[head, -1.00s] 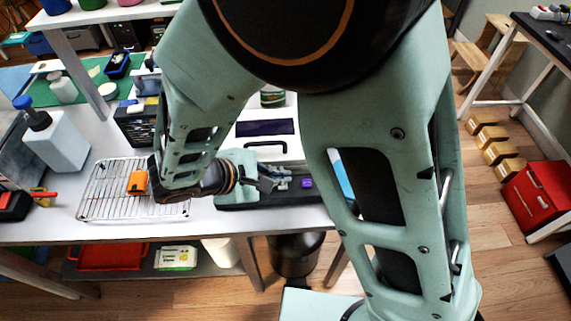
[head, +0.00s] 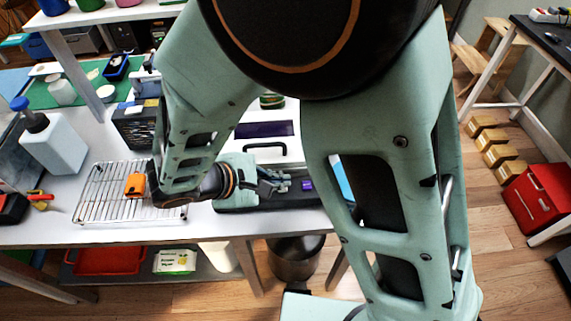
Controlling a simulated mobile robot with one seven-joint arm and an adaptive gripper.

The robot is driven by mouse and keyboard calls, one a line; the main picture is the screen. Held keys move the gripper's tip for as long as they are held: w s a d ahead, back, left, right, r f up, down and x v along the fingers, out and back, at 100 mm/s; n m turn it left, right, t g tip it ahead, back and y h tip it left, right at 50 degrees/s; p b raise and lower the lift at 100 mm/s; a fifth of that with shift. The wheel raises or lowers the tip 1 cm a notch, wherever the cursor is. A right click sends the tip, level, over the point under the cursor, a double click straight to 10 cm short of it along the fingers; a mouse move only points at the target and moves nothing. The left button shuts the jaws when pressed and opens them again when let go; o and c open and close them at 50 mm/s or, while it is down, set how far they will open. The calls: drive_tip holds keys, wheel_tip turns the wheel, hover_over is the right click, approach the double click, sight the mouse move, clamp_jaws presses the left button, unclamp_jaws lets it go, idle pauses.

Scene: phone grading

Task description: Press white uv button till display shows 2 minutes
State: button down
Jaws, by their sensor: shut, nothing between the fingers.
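The white UV machine (head: 240,153) stands on the bench at centre, with a dark window in its lid and a black handle. Its black front panel (head: 240,209) carries a small purple-lit spot (head: 307,185). I cannot make out the white UV button or read any display; my gripper and arm cover part of the panel. My gripper (head: 286,182) is shut and empty, low over the panel just left of the purple spot. I cannot tell whether it touches the panel.
A wire rack (head: 88,206) with an orange item (head: 135,186) stands to the left on the bench. A white bottle with a blue pump (head: 58,150) is farther left. My arm hides the machine's right side.

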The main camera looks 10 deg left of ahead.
drive_tip(key=shift+f+b, duration=0.5)
idle(0.4)
drive_tip(key=shift+r, duration=0.1)
drive_tip(key=shift+r+p, duration=0.6)
drive_tip(key=shift+r, duration=0.25)
drive_tip(key=shift+r+p, duration=1.7)
drive_tip(key=shift+r, duration=0.75)
drive_tip(key=shift+d, duration=0.1)
